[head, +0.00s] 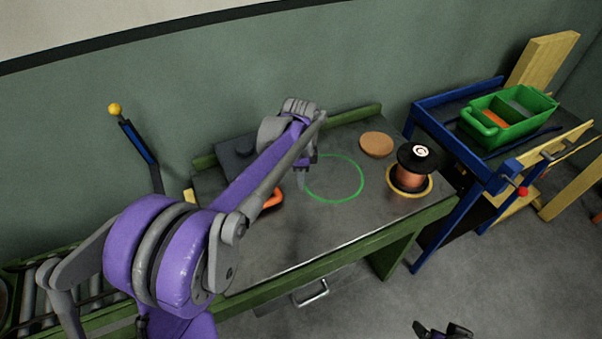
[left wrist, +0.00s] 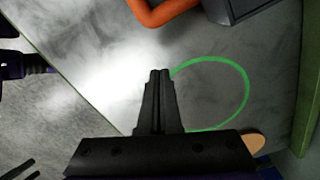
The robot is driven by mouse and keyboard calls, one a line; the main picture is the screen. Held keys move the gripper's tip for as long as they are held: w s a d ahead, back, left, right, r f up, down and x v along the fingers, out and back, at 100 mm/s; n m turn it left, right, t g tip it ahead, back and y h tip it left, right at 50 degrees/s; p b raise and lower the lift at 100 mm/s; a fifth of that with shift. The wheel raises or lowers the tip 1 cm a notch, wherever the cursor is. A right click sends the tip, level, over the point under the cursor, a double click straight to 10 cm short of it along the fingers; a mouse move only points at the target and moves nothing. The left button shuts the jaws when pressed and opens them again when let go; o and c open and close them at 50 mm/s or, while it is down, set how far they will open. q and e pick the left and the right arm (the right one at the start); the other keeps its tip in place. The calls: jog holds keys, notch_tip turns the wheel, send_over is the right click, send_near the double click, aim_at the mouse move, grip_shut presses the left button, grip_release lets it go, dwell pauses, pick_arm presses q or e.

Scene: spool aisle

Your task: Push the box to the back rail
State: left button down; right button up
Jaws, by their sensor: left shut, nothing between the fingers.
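A dark grey box (head: 236,152) stands at the back left of the steel-topped bench, partly hidden behind my left arm. Its corner shows at the top of the left wrist view (left wrist: 238,8). The green back rail (head: 356,114) runs along the bench's far edge and shows at the right of the wrist view (left wrist: 306,85). I cannot tell whether the box touches it. My left gripper (head: 302,183) is shut and empty, pointing down at the left side of a green ring marking (head: 362,178), right of the box. My right gripper (head: 440,329) shows only partly at the bottom; its opening is unclear.
An orange hooked piece (head: 272,200) lies near the box. A copper spool (head: 410,178) and a tan disc (head: 377,145) stand right of the ring. A blue-framed stand with a green bin (head: 510,120) is further right. The front middle of the bench is clear.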

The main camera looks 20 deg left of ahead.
aim_at(279, 193)
pick_arm(q)
jog(key=f, duration=0.5)
jog(key=shift+s+a+f, duration=0.1)
jog(key=shift+a, duration=0.15)
jog(key=shift+s+a, duration=0.3)
jog(key=shift+a, duration=0.25)
jog(key=shift+s+a, duration=0.25)
jog(key=shift+a, duration=0.25)
jog(key=shift+s+a, duration=0.25)
jog(key=shift+a, duration=0.25)
jog(key=shift+s+a, duration=0.3)
jog(key=shift+a, duration=0.25)
jog(key=shift+s+a, duration=0.25)
jog(key=shift+a, duration=0.3)
jog(key=shift+d, duration=0.1)
